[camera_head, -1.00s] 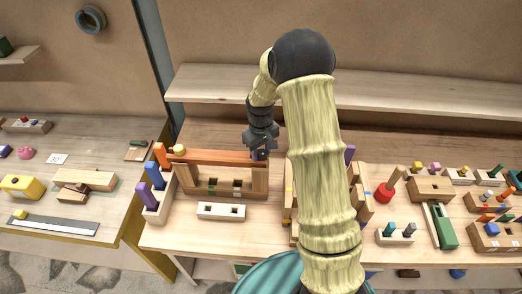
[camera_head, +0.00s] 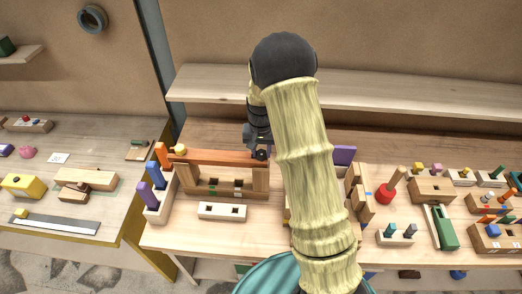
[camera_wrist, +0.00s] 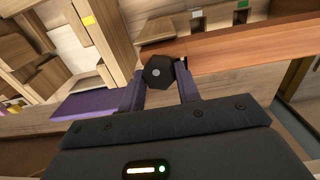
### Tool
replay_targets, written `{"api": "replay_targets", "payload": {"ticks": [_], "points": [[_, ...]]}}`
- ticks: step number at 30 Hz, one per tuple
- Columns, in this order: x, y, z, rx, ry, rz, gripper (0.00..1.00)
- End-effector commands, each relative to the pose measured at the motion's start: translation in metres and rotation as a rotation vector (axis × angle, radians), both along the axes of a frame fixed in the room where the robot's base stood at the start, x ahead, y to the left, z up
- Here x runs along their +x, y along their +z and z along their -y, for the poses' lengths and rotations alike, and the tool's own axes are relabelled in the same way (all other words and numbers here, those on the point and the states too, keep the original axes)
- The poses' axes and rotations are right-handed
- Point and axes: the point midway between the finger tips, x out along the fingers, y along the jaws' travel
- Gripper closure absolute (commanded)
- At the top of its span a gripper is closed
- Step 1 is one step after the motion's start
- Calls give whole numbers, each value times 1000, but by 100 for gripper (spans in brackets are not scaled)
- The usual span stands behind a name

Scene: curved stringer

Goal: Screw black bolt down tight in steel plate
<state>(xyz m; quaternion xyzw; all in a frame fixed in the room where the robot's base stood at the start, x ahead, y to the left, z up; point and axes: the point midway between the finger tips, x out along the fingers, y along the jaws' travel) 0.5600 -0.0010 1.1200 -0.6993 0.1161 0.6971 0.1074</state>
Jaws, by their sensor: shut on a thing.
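The black bolt (camera_wrist: 158,72) shows its dark hexagonal head in the wrist view, between the two fingers of my gripper (camera_wrist: 161,82). My gripper is shut on the head. In the head view my gripper (camera_head: 259,148) is at the right end of a reddish-brown beam (camera_head: 215,157), which lies across a wooden frame. The beam also shows in the wrist view (camera_wrist: 245,50), just beside the bolt. The bolt's shank is hidden, so I cannot tell how deep it sits. I cannot clearly pick out the steel plate.
A wooden rack with orange, blue and purple pegs (camera_head: 153,197) stands left of the frame. A pale block with holes (camera_head: 221,211) lies in front. A red peg piece (camera_head: 386,192) and several wooden blocks are at right. A shelf (camera_head: 400,109) runs behind.

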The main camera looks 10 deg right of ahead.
Motion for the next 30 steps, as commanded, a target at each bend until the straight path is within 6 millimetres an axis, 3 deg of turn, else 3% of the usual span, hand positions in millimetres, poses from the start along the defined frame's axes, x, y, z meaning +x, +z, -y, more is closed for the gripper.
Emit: {"api": "replay_targets", "payload": {"ticks": [7,21,29,30], "points": [[-3,-2,-4,1,-33,-12,95],[-2,-2,-5,-1,-632,-13,93],[-1,-4,-4,1,-695,-8,94],[-1,-4,-4,1,-694,-8,65]]}}
